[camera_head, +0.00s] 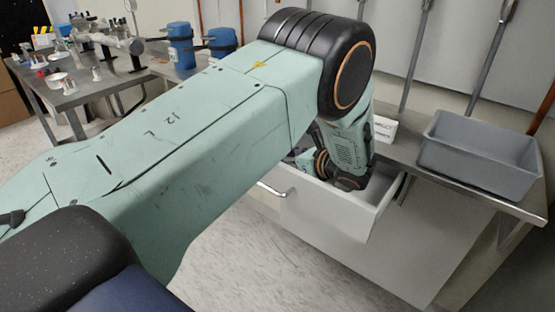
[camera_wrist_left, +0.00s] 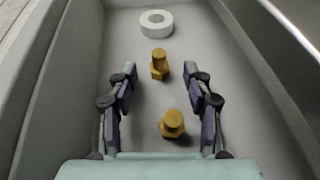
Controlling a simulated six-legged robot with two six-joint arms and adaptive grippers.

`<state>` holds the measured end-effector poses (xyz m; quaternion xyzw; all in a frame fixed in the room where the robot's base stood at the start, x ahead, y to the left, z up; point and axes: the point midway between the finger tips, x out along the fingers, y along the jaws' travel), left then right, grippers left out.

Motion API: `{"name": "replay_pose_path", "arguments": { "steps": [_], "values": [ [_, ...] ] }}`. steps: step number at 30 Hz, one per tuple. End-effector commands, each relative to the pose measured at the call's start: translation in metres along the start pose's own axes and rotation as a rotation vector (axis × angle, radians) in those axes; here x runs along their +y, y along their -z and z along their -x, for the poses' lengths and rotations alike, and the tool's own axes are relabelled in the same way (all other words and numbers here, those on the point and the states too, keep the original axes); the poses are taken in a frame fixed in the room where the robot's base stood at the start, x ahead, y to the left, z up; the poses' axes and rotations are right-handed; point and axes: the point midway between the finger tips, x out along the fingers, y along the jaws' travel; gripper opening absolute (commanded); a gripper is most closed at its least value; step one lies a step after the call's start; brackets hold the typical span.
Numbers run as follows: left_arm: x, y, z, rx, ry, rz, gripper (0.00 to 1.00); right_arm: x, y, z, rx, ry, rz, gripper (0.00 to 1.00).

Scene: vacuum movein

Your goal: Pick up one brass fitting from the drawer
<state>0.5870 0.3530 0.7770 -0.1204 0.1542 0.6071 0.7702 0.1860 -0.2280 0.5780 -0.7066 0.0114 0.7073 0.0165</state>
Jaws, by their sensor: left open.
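Two brass fittings lie on the drawer floor in the left wrist view. One fitting (camera_wrist_left: 160,64) is farther off, just beyond and between the fingertips. The other fitting (camera_wrist_left: 172,124) is nearer, between the fingers and closer to the right one. My left gripper (camera_wrist_left: 158,76) is open and empty, with a finger on each side. In the head view my left arm reaches down into the open drawer (camera_head: 330,222); the arm and drawer wall hide the fittings and most of the gripper. The right gripper is not in view.
A white ring (camera_wrist_left: 156,23) lies farther along the drawer floor. Drawer walls (camera_wrist_left: 58,70) rise on both sides. A grey bin (camera_head: 478,155) stands on the counter right of the drawer, near a small white box (camera_head: 384,128). Blue containers (camera_head: 181,45) stand behind.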

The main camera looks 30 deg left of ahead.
Motion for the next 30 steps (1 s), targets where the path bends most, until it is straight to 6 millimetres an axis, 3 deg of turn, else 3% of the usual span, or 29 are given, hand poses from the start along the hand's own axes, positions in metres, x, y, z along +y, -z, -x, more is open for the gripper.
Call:
{"name": "replay_pose_path", "arguments": {
  "steps": [10, 27, 30],
  "values": [
    [0.0001, -0.0006, -0.0083, -0.001, 0.001, 0.0, 0.51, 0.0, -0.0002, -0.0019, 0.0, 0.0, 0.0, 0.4],
    [0.0002, -0.0005, -0.0081, -0.001, 0.001, 0.0, 0.02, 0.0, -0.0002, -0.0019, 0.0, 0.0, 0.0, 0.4],
    [0.0002, -0.0004, -0.0081, -0.001, 0.0, 0.0, 0.0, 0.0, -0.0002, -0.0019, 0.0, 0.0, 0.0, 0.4]
  ]
}}
